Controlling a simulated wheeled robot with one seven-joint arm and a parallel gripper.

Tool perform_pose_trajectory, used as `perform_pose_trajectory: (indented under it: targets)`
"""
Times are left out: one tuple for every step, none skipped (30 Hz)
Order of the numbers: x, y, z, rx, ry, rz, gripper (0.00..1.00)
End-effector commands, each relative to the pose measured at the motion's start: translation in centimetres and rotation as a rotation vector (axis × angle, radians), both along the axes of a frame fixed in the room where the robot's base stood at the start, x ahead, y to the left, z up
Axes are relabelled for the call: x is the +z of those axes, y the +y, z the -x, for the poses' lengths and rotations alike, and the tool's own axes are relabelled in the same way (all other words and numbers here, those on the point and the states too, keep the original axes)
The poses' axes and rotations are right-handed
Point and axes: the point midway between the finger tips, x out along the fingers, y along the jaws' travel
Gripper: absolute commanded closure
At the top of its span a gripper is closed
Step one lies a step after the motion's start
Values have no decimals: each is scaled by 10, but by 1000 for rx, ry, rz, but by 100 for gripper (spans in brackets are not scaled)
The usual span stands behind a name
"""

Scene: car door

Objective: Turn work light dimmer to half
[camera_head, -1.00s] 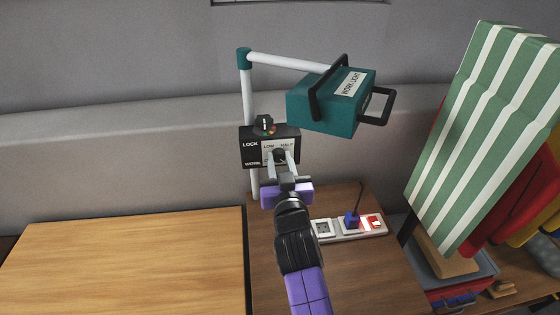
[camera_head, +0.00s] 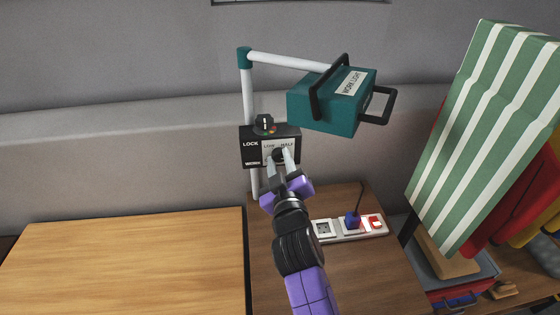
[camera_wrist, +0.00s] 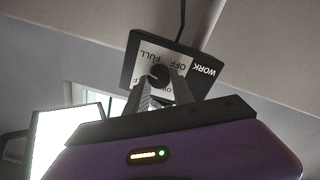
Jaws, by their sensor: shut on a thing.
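The black control box (camera_head: 252,158) hangs on the white post, with a pale dial plate whose labels include "LOW" and "HALF". In the wrist view the box (camera_wrist: 203,54) shows "WORK", "OFF" and "FULL" upside down. The round black dimmer knob (camera_head: 278,155) sits on the plate; it also shows in the wrist view (camera_wrist: 159,73). My gripper (camera_head: 280,159) is shut on the knob, one finger on each side. The fingers hide part of the dial, and I cannot read where the knob points. The teal work light (camera_head: 322,112) hangs at upper right.
A power strip (camera_head: 345,229) with a blue plug and red switch lies right of my arm. The wooden table (camera_head: 125,262) at left is clear. A striped cloth (camera_head: 485,130) stands at right.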

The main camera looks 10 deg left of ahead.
Motion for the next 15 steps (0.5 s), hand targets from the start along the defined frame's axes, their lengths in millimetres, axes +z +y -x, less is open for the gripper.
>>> perform_pose_trajectory:
  targets:
    - [-1,-1,0,-1,-11,44,100]
    - [-1,-1,0,-1,-19,72,100]
    - [-1,0,0,0,-29,107,100]
    - [-1,0,0,0,-36,134,100]
    - [-1,0,0,-1,-45,162,100]
    - [-1,0,0,-1,-56,199,100]
    - [-1,0,0,0,-63,226,100]
    - [-1,0,0,0,-71,253,100]
    - [-1,0,0,-1,-80,291,100]
    - [-1,0,0,0,-89,318,100]
    - [-1,0,0,-1,-96,346,100]
    - [-1,0,0,-1,-106,381,100]
    - [-1,1,0,0,-114,409,100]
    - [-1,1,0,0,-122,437,100]
    - [-1,1,0,0,-132,474,100]
